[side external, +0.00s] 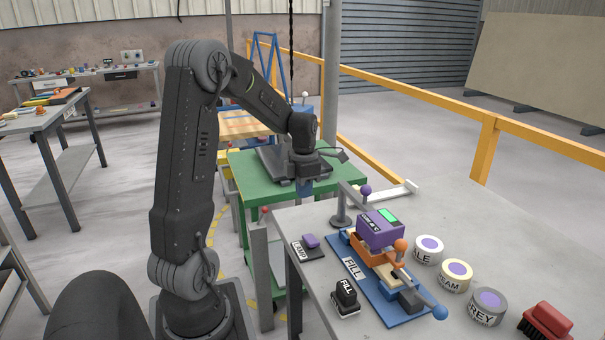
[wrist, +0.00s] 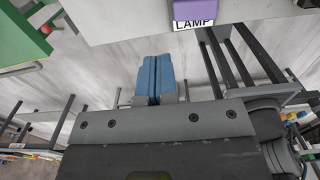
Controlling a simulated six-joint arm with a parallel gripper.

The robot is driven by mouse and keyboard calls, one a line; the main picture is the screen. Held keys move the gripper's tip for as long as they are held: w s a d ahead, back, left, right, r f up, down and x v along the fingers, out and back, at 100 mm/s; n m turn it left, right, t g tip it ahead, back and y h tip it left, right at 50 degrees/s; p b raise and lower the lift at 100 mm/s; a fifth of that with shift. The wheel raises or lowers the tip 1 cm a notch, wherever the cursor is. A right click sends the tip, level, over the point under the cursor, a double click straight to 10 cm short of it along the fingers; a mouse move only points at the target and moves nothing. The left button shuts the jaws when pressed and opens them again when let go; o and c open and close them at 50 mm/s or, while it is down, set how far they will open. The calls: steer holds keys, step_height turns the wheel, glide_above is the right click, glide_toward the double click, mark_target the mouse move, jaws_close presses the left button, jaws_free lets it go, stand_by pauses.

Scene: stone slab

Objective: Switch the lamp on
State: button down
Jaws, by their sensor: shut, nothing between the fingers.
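The lamp switch has a purple cap (side external: 310,240) on a dark base, with a white LAMP label (side external: 298,248) beside it. It sits near the left edge of the grey slab (side external: 290,215). In the wrist view the purple cap (wrist: 196,12) and LAMP label (wrist: 194,24) show at the top edge, partly cut off. My gripper (side external: 305,187) has blue fingers pressed together and empty. It hangs above and behind the switch, apart from it, near the slab's far left corner. In the wrist view my gripper (wrist: 158,78) points at the floor beside the slab.
A black FILL switch (side external: 346,294) stands at the slab's front left. A blue plate (side external: 361,282) carries a purple device (side external: 379,231) with an orange-knobbed clamp. Several round tins, including a grey one (side external: 488,303), and a red brush (side external: 549,318) lie right. A green cart (side external: 345,174) stands behind.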

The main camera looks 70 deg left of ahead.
steer(key=r, duration=0.2)
steer(key=a+r, duration=0.1)
steer(key=r, duration=0.2)
steer(key=shift+f, duration=0.1)
